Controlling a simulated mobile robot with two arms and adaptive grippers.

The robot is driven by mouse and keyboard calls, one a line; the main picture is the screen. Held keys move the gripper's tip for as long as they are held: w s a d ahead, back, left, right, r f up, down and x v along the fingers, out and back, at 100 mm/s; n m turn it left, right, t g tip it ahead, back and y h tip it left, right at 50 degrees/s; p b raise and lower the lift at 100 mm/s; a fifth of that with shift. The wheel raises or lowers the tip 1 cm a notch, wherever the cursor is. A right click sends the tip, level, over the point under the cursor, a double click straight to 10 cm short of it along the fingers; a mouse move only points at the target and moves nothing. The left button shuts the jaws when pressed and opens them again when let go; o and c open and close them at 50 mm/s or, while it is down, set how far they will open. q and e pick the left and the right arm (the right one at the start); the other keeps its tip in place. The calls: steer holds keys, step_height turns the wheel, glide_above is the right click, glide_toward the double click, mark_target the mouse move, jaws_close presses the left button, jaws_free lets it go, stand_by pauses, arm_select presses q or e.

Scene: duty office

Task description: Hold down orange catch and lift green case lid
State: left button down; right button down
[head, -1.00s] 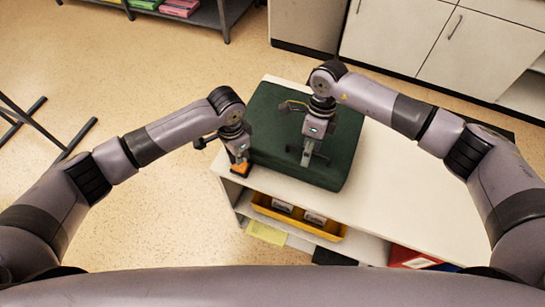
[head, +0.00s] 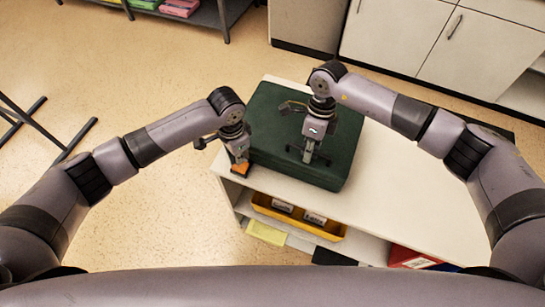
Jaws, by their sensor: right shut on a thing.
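The dark green case (head: 272,118) lies on the white top of a low cabinet, and its lid looks down. The orange catch (head: 240,170) is at the near left corner of the case. My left gripper (head: 239,160) points down right at the catch and appears to touch it; its fingers are too small to tell open from shut. My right gripper (head: 309,158) points down over the lid and is shut on the dark handle (head: 318,160) on the lid, which it partly hides.
The white cabinet top (head: 410,205) is clear to the right of the case. Below it, a yellow bin (head: 330,231) and a red item (head: 412,257) sit on the shelf. White cupboards (head: 395,38) stand behind. A dark-legged stand (head: 40,130) is on the floor at left.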

mark_target(240, 166)
arm_select(q)
steer(key=shift+f, duration=1.7)
arm_select(e)
steer(key=shift+r, duration=0.1)
stand_by(0.5)
steer(key=shift+w+r, duration=0.15)
steer(key=shift+r, duration=0.1)
steer(key=shift+w+r, duration=0.2)
steer(key=shift+r, duration=0.35)
steer(key=shift+w+d+r+g, duration=0.1)
steer(key=shift+r+g, duration=0.15)
steer(key=shift+g, duration=0.05)
steer(key=shift+w+d+r, duration=0.1)
steer(key=shift+w+r, duration=0.1)
steer(key=shift+r, duration=0.35)
stand_by(0.5)
arm_select(q)
steer(key=shift+r, duration=3.55)
